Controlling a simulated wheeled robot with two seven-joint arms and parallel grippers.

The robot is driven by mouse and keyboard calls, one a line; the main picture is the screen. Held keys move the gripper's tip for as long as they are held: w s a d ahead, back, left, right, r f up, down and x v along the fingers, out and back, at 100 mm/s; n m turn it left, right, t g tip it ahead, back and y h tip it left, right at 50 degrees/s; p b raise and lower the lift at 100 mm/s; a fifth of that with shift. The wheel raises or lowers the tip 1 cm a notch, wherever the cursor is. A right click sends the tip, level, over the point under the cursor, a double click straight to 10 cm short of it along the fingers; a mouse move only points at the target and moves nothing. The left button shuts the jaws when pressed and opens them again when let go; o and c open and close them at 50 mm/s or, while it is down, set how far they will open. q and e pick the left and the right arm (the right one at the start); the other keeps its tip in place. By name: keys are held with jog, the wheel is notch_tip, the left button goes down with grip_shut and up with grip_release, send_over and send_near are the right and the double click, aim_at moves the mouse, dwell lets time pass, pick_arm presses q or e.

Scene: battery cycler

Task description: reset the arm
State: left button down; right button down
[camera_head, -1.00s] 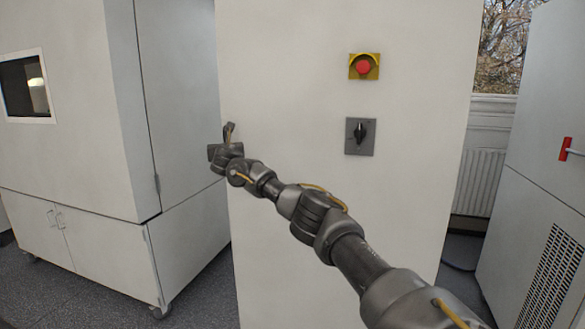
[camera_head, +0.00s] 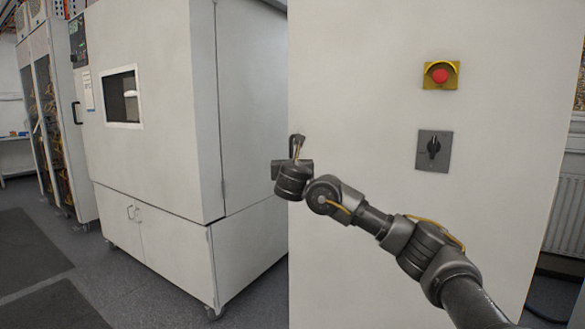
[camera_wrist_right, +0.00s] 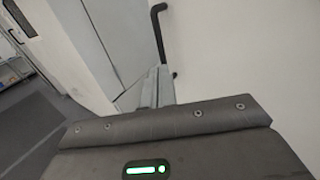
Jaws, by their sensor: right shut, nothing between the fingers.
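My right arm reaches in from the lower right in the head view, bent at its joints, with its wrist in front of the left edge of a white cabinet (camera_head: 370,110). My right gripper (camera_wrist_right: 157,82) is shut and empty; its fingers lie together in the right wrist view. A black bent handle (camera_wrist_right: 159,35) stands out from the white surface just beyond the fingertips. It also shows in the head view (camera_head: 297,141), just above the gripper. Whether fingers and handle touch, I cannot tell. My left gripper is not in view.
The cabinet carries a red emergency button (camera_head: 440,76) on a yellow plate and a black rotary switch (camera_head: 433,147). A large white chamber (camera_head: 160,100) on casters stands to the left. Open grey floor (camera_head: 110,265) lies at the lower left.

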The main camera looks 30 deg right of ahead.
jog(key=shift+s+a+f, duration=0.1)
jog(key=shift+s+f, duration=0.05)
jog(key=shift+s, duration=0.05)
